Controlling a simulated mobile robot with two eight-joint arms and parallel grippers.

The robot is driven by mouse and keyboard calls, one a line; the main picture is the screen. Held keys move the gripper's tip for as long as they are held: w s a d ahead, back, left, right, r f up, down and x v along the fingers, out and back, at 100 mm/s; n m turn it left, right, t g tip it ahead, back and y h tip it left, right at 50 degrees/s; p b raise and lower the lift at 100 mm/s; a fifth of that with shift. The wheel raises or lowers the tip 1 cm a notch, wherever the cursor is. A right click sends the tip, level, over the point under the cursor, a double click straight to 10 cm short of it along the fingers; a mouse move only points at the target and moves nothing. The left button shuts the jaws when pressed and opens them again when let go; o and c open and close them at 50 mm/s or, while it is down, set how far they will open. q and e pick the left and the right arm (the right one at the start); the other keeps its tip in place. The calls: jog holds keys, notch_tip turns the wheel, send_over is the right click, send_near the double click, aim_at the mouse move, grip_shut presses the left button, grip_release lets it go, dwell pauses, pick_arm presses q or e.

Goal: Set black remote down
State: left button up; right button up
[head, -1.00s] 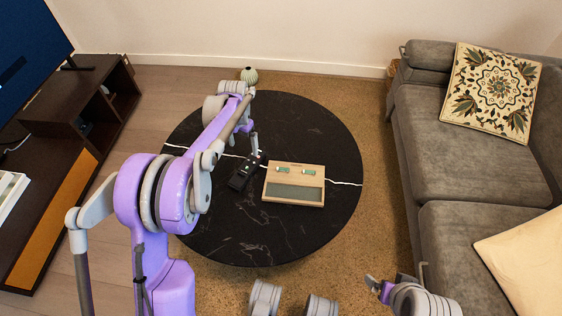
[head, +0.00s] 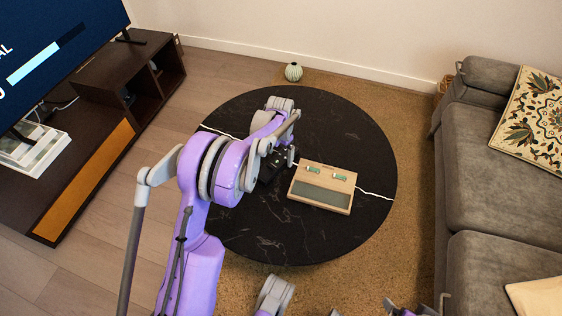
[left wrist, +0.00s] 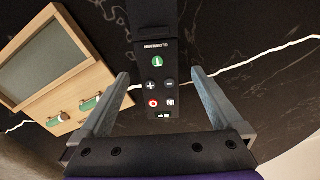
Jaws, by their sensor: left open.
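The black remote (head: 274,163) lies on the round black table (head: 290,235), partly hidden behind my left arm in the head view. In the left wrist view the remote (left wrist: 156,70) shows its green, white and red buttons. My left gripper (left wrist: 160,74) is open, with one finger on each side of the remote and a gap to each. In the head view the left gripper (head: 290,155) is low over the table beside the remote. My right gripper (head: 410,309) is cut off at the bottom edge, so its jaws cannot be read.
A wooden box with a grey-green panel (head: 322,187) stands right of the remote and shows left of it in the left wrist view (left wrist: 52,65). A white line crosses the tabletop. A ribbed vase (head: 293,71) is behind the table. A grey sofa (head: 500,190) stands right.

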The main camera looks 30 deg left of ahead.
pick_arm(q)
jog(key=shift+d+f, duration=0.1)
jog(key=shift+f, duration=0.6)
jog(key=shift+r, duration=0.1)
jog(key=shift+c, duration=0.3)
jog(key=c, duration=1.5)
